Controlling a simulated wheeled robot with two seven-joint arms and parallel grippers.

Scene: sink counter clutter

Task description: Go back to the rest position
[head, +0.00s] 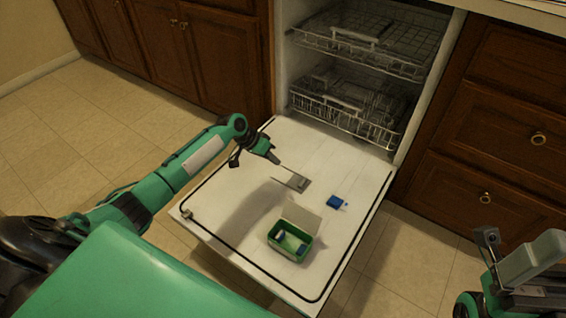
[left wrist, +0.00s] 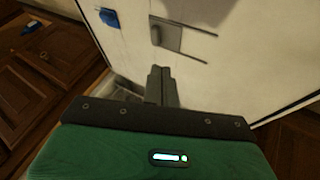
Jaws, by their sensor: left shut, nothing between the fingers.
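My left gripper (head: 275,159) is over the open dishwasher door, its arm reaching in from the left. In the left wrist view its two fingers (left wrist: 160,75) are together with nothing between them. My right gripper (head: 510,265) is at the lower right edge of the head view, partly cut off, and its finger gap is unclear. The dishwasher door (head: 240,195) lies open and flat. A grey dispenser (head: 292,180) is set in the door just beyond the left fingertips; it also shows in the left wrist view (left wrist: 165,35).
A green box (head: 289,246) with its lid up and a small blue block (head: 337,202) are on the door. Wire racks (head: 345,115) sit inside the dishwasher. Wooden cabinets (head: 215,45) flank it. Tiled floor (head: 75,130) is clear at left.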

